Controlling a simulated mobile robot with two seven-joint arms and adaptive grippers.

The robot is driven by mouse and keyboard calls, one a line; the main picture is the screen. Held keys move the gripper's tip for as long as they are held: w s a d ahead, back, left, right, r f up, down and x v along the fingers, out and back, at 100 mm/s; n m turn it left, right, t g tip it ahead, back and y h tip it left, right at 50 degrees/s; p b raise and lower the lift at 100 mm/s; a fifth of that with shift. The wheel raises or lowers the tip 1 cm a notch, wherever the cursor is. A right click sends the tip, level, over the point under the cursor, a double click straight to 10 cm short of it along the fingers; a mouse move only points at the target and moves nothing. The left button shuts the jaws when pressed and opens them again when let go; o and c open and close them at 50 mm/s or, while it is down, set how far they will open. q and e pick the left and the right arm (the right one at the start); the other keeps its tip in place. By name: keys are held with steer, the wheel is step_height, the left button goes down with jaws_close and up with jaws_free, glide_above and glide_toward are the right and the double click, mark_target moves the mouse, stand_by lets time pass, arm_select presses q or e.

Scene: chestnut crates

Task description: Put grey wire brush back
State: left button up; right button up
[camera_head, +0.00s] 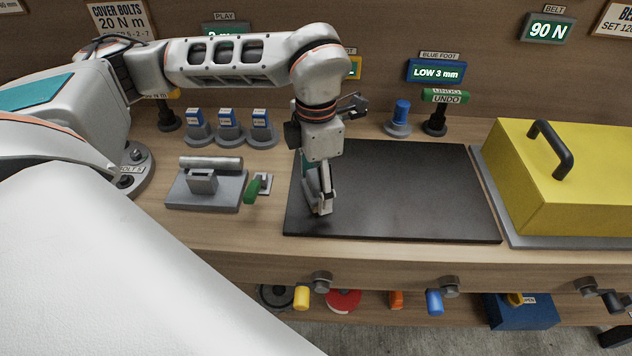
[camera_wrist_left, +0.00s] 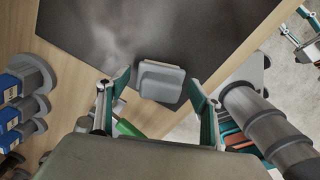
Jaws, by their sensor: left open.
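My left gripper (camera_head: 322,206) points down over the left part of the black mat (camera_head: 420,190), close to its front left corner. In the left wrist view its two fingers (camera_wrist_left: 158,82) are apart. A grey, rounded block (camera_wrist_left: 161,82), seemingly the grey wire brush, lies at the mat's edge between and just past the fingertips. I see no bristles on it, and I cannot tell whether the fingers touch it. In the head view the gripper largely hides it. Part of my right gripper seems to show at the wrist view's right edge, cut off.
Left of the mat are a green-handled tool (camera_head: 252,190) and a grey stand with a roller (camera_head: 211,163). Blue-labelled posts (camera_head: 229,125) stand behind. A yellow box (camera_head: 570,185) with a handle is on the right. The mat's middle and right are clear. Knobs line the bench front.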

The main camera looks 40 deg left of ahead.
mark_target(315, 177)
arm_select(q)
step_height(315, 177, up, 12)
steer(key=p, duration=0.1)
steer(key=shift+r, duration=0.2)
steer(key=shift+s, duration=0.1)
stand_by(0.7)
